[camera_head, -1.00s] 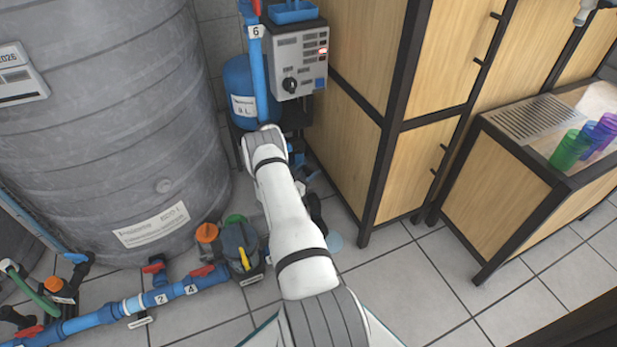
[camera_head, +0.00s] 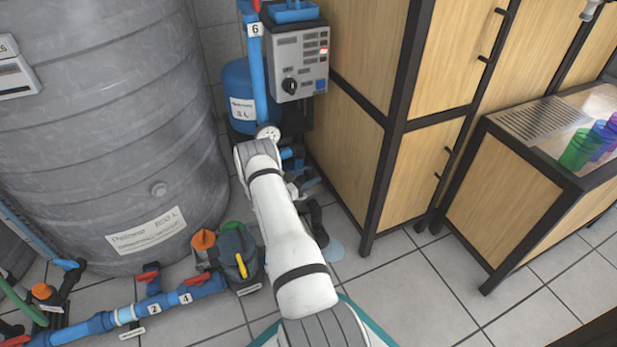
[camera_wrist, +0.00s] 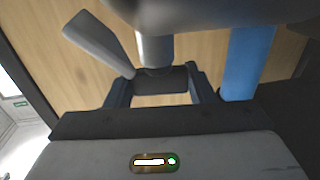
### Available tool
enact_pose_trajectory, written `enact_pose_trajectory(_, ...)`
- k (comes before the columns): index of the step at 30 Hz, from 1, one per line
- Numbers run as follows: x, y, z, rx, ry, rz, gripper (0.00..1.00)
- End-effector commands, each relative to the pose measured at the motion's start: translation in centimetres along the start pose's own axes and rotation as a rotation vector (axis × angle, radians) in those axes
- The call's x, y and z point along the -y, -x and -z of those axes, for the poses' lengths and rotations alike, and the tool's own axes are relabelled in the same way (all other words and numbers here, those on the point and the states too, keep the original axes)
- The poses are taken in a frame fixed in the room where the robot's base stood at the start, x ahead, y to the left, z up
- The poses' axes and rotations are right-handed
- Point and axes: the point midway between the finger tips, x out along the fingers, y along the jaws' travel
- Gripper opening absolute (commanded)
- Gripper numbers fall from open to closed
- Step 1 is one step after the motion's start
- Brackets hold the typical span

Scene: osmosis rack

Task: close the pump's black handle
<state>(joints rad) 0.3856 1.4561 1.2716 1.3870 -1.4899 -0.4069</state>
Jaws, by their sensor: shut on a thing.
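In the wrist view my gripper (camera_wrist: 160,84) has its two dark fingers on either side of a small black piece, which looks like the pump's black handle (camera_wrist: 160,77). The gripper is shut on it. A pale round stem (camera_wrist: 155,50) meets the black piece from above. A grey lever-like part (camera_wrist: 98,42) slants at the upper left, apart from the fingers. In the head view my arm hides the handle and most of the pump, so the handle's angle cannot be told there.
A blue pipe (camera_wrist: 246,60) stands close right of the fingers. A blue tank (camera_head: 238,88), a grey control box (camera_head: 299,62) and a gauge (camera_head: 268,132) are behind my arm. A wooden cabinet (camera_head: 345,140) is close on the right, a large grey tank (camera_head: 105,130) on the left.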

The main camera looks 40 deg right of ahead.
Motion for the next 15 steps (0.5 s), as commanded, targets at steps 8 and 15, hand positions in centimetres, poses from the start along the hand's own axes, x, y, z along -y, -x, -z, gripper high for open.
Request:
enact_pose_trajectory(8, 0.04, -0.11, 0.07, -0.001, -0.001, 0.001, 0.65)
enact_pose_trajectory(15, 0.00, -0.09, 0.04, -0.001, -0.001, 0.000, 0.71)
